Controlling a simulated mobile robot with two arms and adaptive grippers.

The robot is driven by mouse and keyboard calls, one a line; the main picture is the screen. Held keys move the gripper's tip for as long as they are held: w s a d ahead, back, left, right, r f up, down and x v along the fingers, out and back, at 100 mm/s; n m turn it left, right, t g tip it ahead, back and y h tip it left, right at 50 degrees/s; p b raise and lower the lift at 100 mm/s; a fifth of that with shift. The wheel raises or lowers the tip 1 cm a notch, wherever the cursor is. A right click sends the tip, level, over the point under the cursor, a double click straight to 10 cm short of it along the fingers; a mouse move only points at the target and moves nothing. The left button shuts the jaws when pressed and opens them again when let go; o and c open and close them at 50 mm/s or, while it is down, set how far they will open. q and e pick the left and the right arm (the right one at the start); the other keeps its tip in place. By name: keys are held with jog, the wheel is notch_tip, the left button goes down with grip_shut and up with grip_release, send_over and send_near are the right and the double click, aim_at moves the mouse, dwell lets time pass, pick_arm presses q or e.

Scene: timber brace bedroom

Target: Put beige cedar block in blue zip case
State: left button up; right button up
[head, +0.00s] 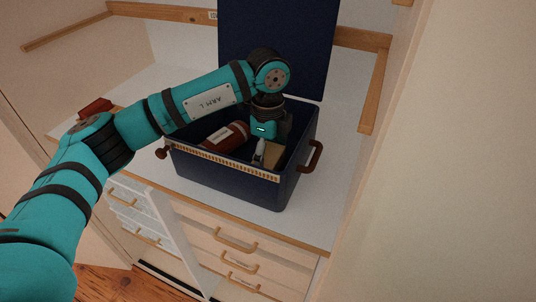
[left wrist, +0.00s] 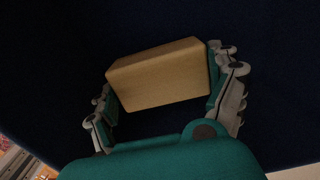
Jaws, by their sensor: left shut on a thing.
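The blue zip case (head: 235,180) stands open on a white surface, its lid (head: 290,40) raised at the back. My left gripper (head: 262,155) reaches down inside the case from above. In the left wrist view the left gripper (left wrist: 165,95) is shut on the beige cedar block (left wrist: 158,75), one finger at each end of it. Dark blue case lining surrounds the block there. In the head view the block (head: 272,154) shows partly beside the fingers, inside the case at the right. Whether it touches the case floor I cannot tell. My right gripper is not in view.
A brown-red rounded object (head: 226,137) lies in the case, left of my gripper. A small red object (head: 95,107) sits on the white surface (head: 340,140) at the left. Wooden rails and walls close in the back and right. Drawers with wooden handles (head: 235,240) are below.

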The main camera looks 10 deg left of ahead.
pick_arm(q)
jog(key=shift+f+b, duration=0.65)
jog(key=shift+f, duration=0.25)
dwell(0.4)
jog(key=o, duration=0.9)
jog(key=shift+o, duration=0.2)
